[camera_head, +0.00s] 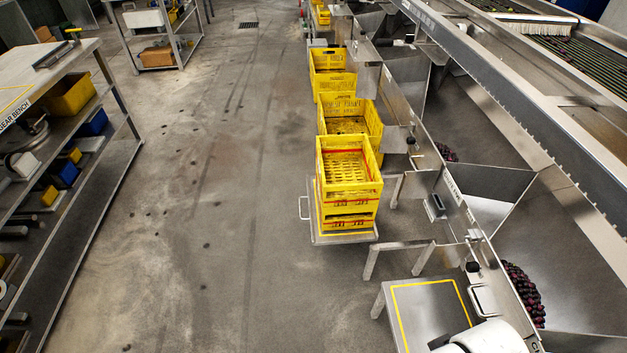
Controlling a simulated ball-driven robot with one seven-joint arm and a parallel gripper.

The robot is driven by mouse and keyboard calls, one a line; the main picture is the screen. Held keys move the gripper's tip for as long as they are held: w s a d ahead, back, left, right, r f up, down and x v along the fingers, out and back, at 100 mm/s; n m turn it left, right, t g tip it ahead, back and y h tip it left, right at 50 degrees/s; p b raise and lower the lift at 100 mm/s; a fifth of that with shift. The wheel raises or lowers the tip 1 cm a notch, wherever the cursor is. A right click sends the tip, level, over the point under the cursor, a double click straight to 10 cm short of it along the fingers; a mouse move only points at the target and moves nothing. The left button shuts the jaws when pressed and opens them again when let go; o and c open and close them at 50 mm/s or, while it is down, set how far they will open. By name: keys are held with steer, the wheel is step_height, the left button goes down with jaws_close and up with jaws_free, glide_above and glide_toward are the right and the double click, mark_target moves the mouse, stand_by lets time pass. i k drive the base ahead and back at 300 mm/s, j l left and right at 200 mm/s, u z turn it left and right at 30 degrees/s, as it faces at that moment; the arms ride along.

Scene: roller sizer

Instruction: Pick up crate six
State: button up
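Several yellow slatted crates stand in a row along the left side of the steel sizer. The nearest stack (348,190) has an open, empty-looking crate (350,167) on top of at least one other, with red lines along their rims. It stands on a low metal platform with a handle at its left. Behind it is another yellow crate (370,115), then a further yellow stack (335,82). I cannot read a number six on any crate. A white part at the bottom right edge looks like my arm. My gripper is not in view.
A steel stand with a yellow outline (428,292) is at the lower right. The sizer's chutes hold dark red fruit (524,294). A gear bench (42,70) with shelves and bins stands at the left.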

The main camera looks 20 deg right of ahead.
mark_target(362, 163)
steer(key=i+j, duration=0.25)
steer(key=j, duration=0.15)
steer(key=i+j, duration=0.25)
steer(key=j, duration=0.2)
steer(key=i+j, duration=0.25)
steer(key=j, duration=0.15)
steer(key=i+j, duration=0.2)
steer(key=j, duration=0.25)
steer(key=i+l, duration=0.1)
steer(key=i, duration=0.4)
steer(key=i+l, duration=0.15)
steer(key=i, duration=0.35)
steer(key=i+l, duration=0.1)
steer(key=i, duration=0.4)
steer(key=i+l, duration=0.25)
steer(key=l, duration=0.15)
steer(key=i+l, duration=0.3)
steer(key=i+l+u, duration=0.1)
steer(key=i+l, duration=0.15)
steer(key=l, duration=0.2)
